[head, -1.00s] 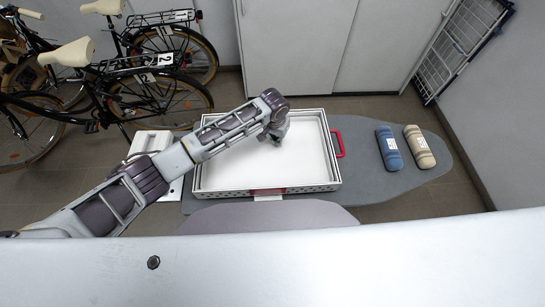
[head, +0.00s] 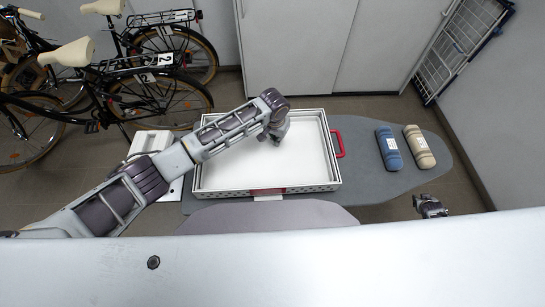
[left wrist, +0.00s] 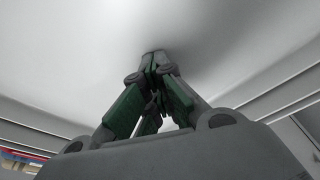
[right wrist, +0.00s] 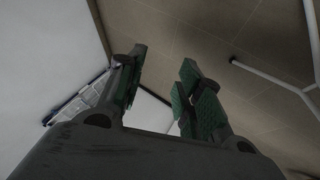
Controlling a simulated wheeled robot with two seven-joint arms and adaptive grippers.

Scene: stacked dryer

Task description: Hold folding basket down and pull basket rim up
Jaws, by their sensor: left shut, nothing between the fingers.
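The folding basket (head: 225,175) lies flat and low on the grey ironing board, with a white floor, a perforated rim (head: 310,187) and red handles at its right end (head: 338,144) and front. My left gripper (head: 276,138) is over the basket's floor, pointing down. In the left wrist view its fingers (left wrist: 155,60) are shut with nothing between them, their tips at the white floor; contact looks likely. My right gripper (head: 430,208) is at the lower right, beside the board's front edge and apart from the basket. In the right wrist view its fingers (right wrist: 163,75) are open and empty.
A blue roll (head: 389,148) and a beige roll (head: 419,147) lie on the ironing board (head: 370,185) right of the basket. A white iron-like object (head: 150,145) is at its left. Bicycles (head: 110,85) stand at the left, a drying rack (head: 462,45) at the right.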

